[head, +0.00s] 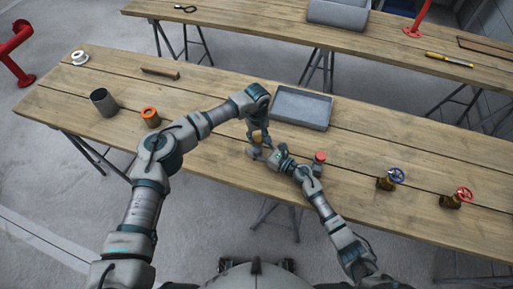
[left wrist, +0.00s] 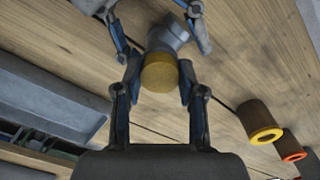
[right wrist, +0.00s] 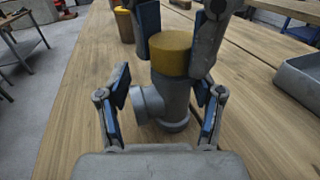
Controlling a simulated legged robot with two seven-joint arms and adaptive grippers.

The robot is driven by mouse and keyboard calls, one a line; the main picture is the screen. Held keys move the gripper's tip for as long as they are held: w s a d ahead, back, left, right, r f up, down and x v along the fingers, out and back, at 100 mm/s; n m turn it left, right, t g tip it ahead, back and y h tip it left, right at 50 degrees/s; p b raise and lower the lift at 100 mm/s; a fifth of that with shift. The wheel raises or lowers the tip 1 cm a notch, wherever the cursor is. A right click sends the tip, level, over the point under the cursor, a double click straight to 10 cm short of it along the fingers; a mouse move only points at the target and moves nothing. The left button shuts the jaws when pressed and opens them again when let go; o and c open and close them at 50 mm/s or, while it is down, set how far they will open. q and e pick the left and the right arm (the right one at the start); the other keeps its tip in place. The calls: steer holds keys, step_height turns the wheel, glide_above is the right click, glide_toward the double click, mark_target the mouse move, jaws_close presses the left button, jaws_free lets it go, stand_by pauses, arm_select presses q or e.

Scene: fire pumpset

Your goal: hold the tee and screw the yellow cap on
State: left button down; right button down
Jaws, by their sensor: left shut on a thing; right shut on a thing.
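The yellow cap (right wrist: 170,54) sits on the top opening of the grey tee (right wrist: 174,101) in the right wrist view. The tee stands upright, its side branch toward the left; how far the cap is threaded cannot be told. My left gripper (left wrist: 158,78) is shut on the cap from above, one finger on each side. My right gripper (right wrist: 166,104) is shut around the tee's body below the cap. In the head view the cap (head: 257,136) and tee (head: 254,152) are small and partly hidden by my grippers.
A grey tray (head: 302,107) lies just behind my grippers. A red cap (head: 320,157), a blue-wheel valve (head: 389,180) and a red-wheel valve (head: 458,198) stand right. An orange-rimmed cylinder (head: 150,117) and grey cup (head: 103,102) stand left. A yellow-rimmed cylinder (left wrist: 261,121) is nearby.

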arm_select(q)
steer(key=m, duration=0.5)
steer(key=shift+w+a+r, duration=0.1)
steer(key=shift+w, duration=0.1)
arm_select(e)
steer(key=shift+s+a+f, duration=0.1)
steer(key=shift+s+a, duration=0.15)
steer(key=shift+a, duration=0.05)
arm_select(q)
steer(key=m, duration=0.6)
steer(key=shift+m, duration=0.3)
steer(key=c, duration=0.8)
jaws_free()
steer(key=shift+c, duration=0.2)
steer(key=shift+o, duration=0.7)
steer(key=shift+s, duration=0.15)
arm_select(e)
steer(key=shift+w+d, duration=0.1)
steer(key=shift+d, duration=0.05)
arm_select(q)
steer(key=shift+r, duration=2.2)
arm_select(e)
steer(key=shift+w+d, duration=0.1)
arm_select(q)
steer(key=shift+c, duration=0.4)
